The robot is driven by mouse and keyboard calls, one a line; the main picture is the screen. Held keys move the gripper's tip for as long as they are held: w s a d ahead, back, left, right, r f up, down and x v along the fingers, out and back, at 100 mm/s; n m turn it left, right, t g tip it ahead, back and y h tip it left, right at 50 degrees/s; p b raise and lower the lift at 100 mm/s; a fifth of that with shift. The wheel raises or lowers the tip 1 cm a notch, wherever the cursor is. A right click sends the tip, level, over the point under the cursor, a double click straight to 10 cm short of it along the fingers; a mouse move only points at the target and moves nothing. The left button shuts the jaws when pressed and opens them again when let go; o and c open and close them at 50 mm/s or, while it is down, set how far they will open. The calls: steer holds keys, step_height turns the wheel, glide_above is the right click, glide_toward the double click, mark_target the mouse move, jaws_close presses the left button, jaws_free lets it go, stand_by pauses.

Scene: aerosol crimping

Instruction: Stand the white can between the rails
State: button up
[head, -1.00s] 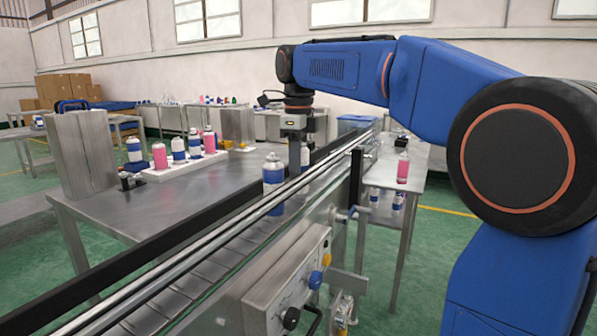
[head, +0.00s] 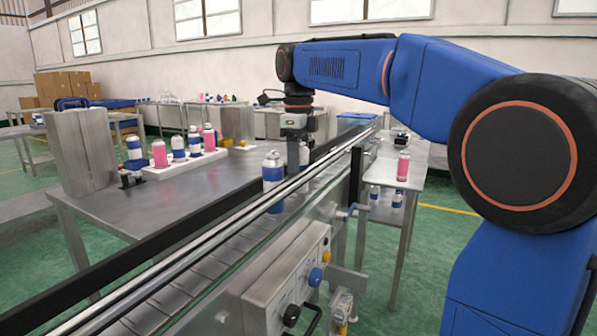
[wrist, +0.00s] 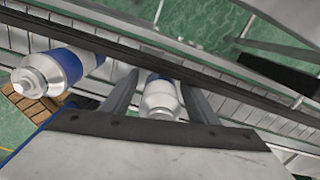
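A white can with a blue band (wrist: 160,97) is between the two fingers of my gripper (wrist: 160,92) in the wrist view. A narrow gap shows beside its left side; its right side is close to the other finger. The dark rail (wrist: 100,46) crosses over its lower part, so it appears to stand between the rails. In the head view my gripper (head: 297,150) points down at the conveyor and the can (head: 304,154) shows partly behind a finger. My gripper looks slightly open around it. The can's base is hidden.
Another blue and white can (head: 273,182) stands on the conveyor nearer the camera, and it also shows at left in the wrist view (wrist: 60,70). A steel table (head: 140,210) with a white rack (head: 185,163) of several cans lies to the left. A pink can (head: 403,166) stands on the right table.

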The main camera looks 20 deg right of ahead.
step_height(320, 180, up, 12)
stand_by(0.7)
